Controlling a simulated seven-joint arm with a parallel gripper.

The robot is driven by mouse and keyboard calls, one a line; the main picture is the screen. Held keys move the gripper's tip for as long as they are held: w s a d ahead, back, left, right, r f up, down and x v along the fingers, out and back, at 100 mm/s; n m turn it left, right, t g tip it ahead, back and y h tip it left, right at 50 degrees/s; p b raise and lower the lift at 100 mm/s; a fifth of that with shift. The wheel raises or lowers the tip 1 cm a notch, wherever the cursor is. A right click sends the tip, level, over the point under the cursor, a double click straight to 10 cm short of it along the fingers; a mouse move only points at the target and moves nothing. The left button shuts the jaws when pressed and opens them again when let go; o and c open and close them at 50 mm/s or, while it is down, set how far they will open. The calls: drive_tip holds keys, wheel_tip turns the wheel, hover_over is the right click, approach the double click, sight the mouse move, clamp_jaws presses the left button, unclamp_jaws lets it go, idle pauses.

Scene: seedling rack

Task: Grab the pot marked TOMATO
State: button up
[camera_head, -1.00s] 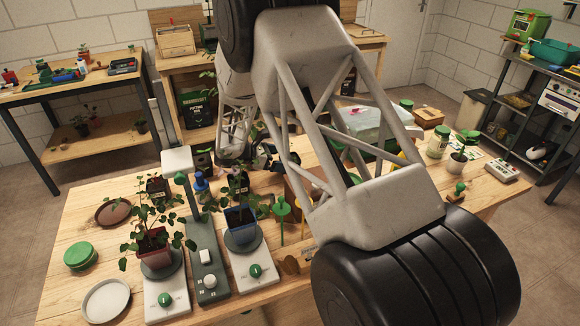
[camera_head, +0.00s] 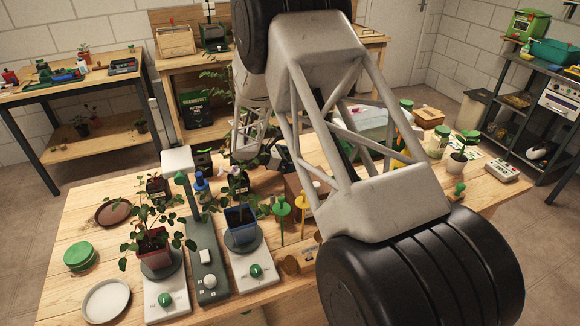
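My gripper (camera_head: 272,160) is a dark shape at the end of my arm, over the back middle of the wooden bench. It is small and partly covered by my arm and by leaves, so its fingers do not show clearly. A red pot (camera_head: 156,254) and a blue pot (camera_head: 241,235), each with a leafy plant, stand on round grey plates at the front. Small dark pots with seedlings stand behind them: one at the left (camera_head: 157,189) and one (camera_head: 239,188) with a pale label, just left of and below my gripper. I cannot read TOMATO on any pot.
Green and yellow stakes (camera_head: 281,208) stand right of the blue pot. Saucers (camera_head: 106,300) and a green lid (camera_head: 80,257) lie at the left. My arm hides much of the bench's right half.

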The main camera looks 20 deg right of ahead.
drive_tip(key=shift+c, duration=0.3)
drive_tip(key=c, duration=1.1)
drive_tip(key=shift+o, duration=0.2)
drive_tip(key=shift+r, duration=0.1)
drive_tip(key=shift+r, duration=4.9)
